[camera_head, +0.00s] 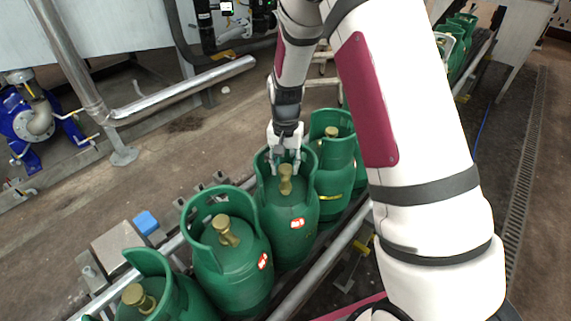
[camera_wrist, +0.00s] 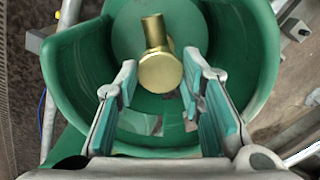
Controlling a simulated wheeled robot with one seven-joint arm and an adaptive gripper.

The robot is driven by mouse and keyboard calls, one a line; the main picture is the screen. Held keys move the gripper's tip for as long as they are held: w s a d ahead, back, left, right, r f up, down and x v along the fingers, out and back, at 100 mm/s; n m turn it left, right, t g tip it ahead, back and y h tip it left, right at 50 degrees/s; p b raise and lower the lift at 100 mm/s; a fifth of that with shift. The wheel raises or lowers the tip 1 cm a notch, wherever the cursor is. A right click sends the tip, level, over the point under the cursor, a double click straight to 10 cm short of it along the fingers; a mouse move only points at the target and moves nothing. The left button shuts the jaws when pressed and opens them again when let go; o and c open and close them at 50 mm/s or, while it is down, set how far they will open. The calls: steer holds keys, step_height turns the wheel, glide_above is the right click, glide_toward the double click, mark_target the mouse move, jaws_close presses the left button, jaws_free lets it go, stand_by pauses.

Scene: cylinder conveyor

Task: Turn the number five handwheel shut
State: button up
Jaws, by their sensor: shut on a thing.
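Green gas cylinders stand in a row on the conveyor. The cylinder under my gripper (camera_head: 284,160) has a brass valve with a handwheel (camera_head: 286,186) inside its green collar (camera_head: 262,172). In the wrist view, the brass handwheel (camera_wrist: 160,73) lies between the tips of my fingers (camera_wrist: 160,85), which point down into the collar. My gripper is shut on this handwheel, though the exact contact is partly hidden by the fingers. No number is readable on any cylinder.
Another cylinder (camera_head: 228,258) stands nearer with its brass valve (camera_head: 224,230), and one more (camera_head: 335,150) stands just beyond. A conveyor rail (camera_head: 320,262) runs alongside. A steel pipe (camera_head: 185,88) and blue pump (camera_head: 32,122) are at left. My arm hides part of the row.

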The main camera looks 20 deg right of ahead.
mark_target(285, 168)
steer(key=shift+m, duration=0.4)
steer(key=o, duration=1.2)
steer(key=shift+c, duration=0.2)
steer(key=shift+r, duration=0.1)
step_height(285, 168, up, 12)
